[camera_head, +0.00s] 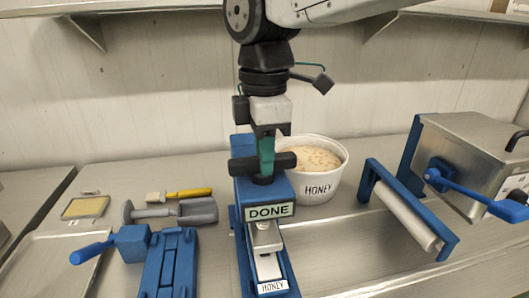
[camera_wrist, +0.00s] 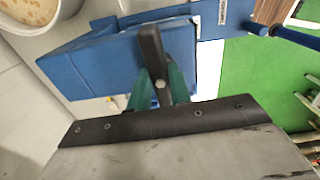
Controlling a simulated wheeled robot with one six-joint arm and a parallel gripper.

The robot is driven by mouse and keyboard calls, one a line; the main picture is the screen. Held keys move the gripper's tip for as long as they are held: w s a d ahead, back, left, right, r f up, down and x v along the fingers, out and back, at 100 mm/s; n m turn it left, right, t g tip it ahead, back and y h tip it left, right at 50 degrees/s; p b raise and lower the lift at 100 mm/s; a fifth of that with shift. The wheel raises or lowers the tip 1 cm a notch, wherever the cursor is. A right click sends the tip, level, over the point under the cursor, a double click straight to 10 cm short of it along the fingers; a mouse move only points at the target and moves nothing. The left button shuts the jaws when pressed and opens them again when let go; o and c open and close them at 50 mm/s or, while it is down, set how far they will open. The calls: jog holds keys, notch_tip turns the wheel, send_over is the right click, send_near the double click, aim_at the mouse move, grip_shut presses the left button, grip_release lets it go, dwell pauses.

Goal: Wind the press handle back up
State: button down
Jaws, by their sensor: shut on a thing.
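The blue press (camera_head: 263,190) stands upright in the middle of the bench, with a lit DONE sign on its front. Its black bar handle (camera_head: 243,166) lies crosswise on top. My gripper (camera_head: 266,157) comes straight down on the handle, its green fingers shut on the middle of the bar. In the wrist view the handle (camera_wrist: 151,48) runs between the green fingertips (camera_wrist: 158,92), above the blue press body (camera_wrist: 95,62). Below the sign, a metal part (camera_head: 265,237) sits over a base labelled HONEY (camera_head: 273,287). The fingers hide the middle of the bar in the head view.
A white HONEY tub (camera_head: 318,188) stands close behind the press on the right. A blue roller frame (camera_head: 405,212) and a metal box with a blue crank (camera_head: 470,165) are farther right. A blue-handled device (camera_head: 132,243), scoop (camera_head: 190,211) and yellow-handled brush (camera_head: 180,194) lie left.

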jog(key=n, duration=0.4)
jog(key=shift+w+n, duration=0.1)
jog(key=shift+n, duration=0.2)
jog(key=n, duration=0.4)
jog(key=shift+a+n, duration=0.1)
jog(key=shift+n, duration=0.3)
jog(key=shift+r, duration=0.1)
jog(key=c, duration=1.3)
grip_release()
notch_tip(320, 180, up, 8)
jog(key=shift+f, duration=0.15)
